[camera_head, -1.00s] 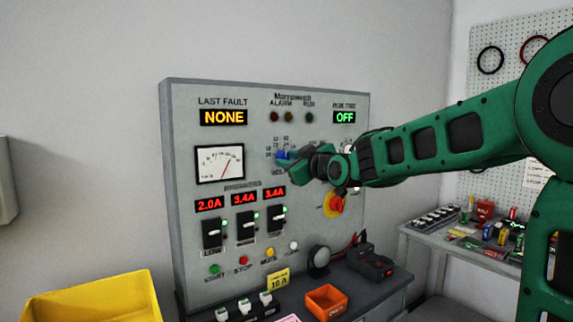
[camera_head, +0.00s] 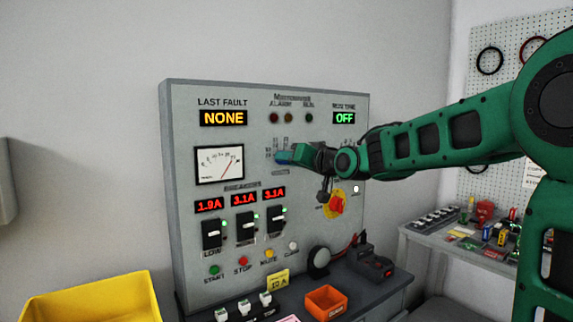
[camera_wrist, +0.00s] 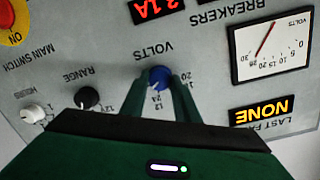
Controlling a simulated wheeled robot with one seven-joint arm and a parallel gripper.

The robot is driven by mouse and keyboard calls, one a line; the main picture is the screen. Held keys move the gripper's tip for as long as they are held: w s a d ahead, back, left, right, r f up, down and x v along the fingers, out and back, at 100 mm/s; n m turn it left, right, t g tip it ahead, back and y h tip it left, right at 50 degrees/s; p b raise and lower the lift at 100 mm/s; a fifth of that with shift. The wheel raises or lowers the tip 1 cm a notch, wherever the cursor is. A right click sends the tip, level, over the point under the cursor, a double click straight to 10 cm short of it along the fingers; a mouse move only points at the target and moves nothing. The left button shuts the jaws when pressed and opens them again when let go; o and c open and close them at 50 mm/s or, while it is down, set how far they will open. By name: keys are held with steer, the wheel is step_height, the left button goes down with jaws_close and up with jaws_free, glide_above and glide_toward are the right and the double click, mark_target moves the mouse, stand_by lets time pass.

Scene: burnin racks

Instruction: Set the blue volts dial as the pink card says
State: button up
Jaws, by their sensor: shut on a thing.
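The blue volts dial (camera_wrist: 158,77) is on the grey panel, seen upside down in the wrist view, with numbers including 12, 20 and 24 near it. My gripper (camera_wrist: 160,82) is shut on the dial, one green finger on each side. I cannot read the dial's pointer surely. In the head view my gripper (camera_head: 290,157) reaches the panel from the right and hides most of the dial. The pink card (camera_head: 289,318) shows only as a sliver at the bottom edge, its writing unreadable. The needle meter (camera_wrist: 272,47) points between 20 and 30.
A black range knob (camera_wrist: 87,98) and a white knob (camera_wrist: 33,113) sit beside the dial. The red main switch (camera_head: 337,204) is below my arm. Breakers (camera_head: 245,228) are lower left. An orange bin (camera_head: 326,301) and yellow note (camera_head: 279,280) are on the bench.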

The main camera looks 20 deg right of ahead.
steer(key=shift+f+m, duration=0.25)
steer(key=shift+m, duration=0.45)
steer(key=shift+d, duration=0.1)
steer(key=o, duration=1)
steer(key=shift+o, duration=0.2)
steer(key=shift+r, duration=0.1)
steer(key=shift+s+r, duration=0.1)
steer(key=f+v, duration=0.1)
steer(key=v, duration=0.9)
steer(key=shift+s+d+r, duration=0.15)
steer(key=shift+s+r, duration=0.05)
steer(key=shift+r, duration=0.2)
